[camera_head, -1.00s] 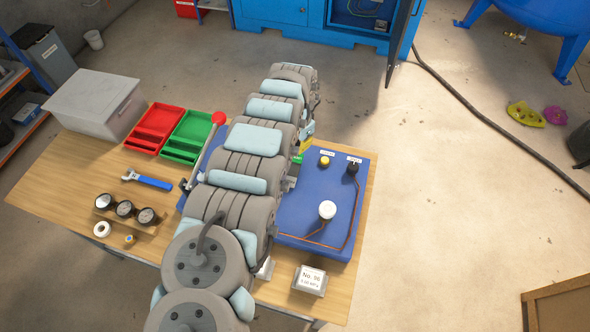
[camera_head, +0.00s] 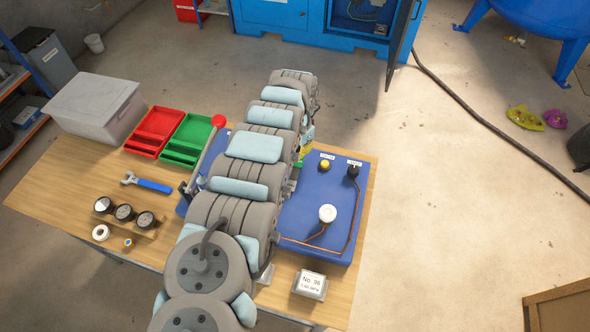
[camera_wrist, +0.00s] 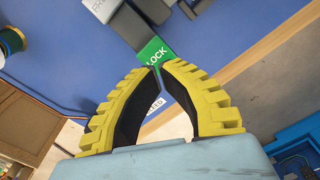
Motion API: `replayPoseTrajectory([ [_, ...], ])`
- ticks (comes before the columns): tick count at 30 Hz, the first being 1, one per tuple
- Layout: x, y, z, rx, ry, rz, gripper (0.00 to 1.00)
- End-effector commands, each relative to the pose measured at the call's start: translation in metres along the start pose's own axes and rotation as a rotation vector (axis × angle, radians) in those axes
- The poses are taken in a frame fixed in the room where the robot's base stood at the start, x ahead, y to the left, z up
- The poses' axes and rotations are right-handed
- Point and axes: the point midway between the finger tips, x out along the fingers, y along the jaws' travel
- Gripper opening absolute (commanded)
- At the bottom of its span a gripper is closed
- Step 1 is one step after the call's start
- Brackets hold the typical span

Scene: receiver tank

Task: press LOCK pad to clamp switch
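The green LOCK pad (camera_wrist: 154,51) is in the wrist view, right at my fingertips, on a blue panel (camera_wrist: 70,60). My gripper (camera_wrist: 159,67) has yellow ridged fingers with black inner faces. Its tips are together, with nothing seen between them. The tips overlap the pad's near edge; I cannot tell whether they touch it. Grey blocks (camera_wrist: 128,22) adjoin the pad, and a white label (camera_wrist: 153,105) shows partly between the fingers. In the head view my arm hides most of the pad area. I cannot make out the switch for certain.
The blue panel also carries a yellow button (camera_head: 325,165), a black knob (camera_head: 353,172) and a white round gauge (camera_head: 327,213) with a copper pipe. A red-knobbed lever (camera_head: 218,121) stands left of my arm. Trays, a wrench (camera_head: 147,182) and gauges lie on the wooden table.

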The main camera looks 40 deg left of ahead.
Motion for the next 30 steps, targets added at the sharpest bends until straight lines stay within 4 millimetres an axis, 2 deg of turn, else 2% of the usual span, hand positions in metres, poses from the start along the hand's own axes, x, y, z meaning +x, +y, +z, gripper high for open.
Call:
replayPoseTrajectory([
  [17, 0.001, 0.0, 0.0, 0.0, 0.0, 0.0, 0.0],
  [30, 0.01, 0.0, 0.0, 0.0, 0.001, 0.0, 0.0],
])
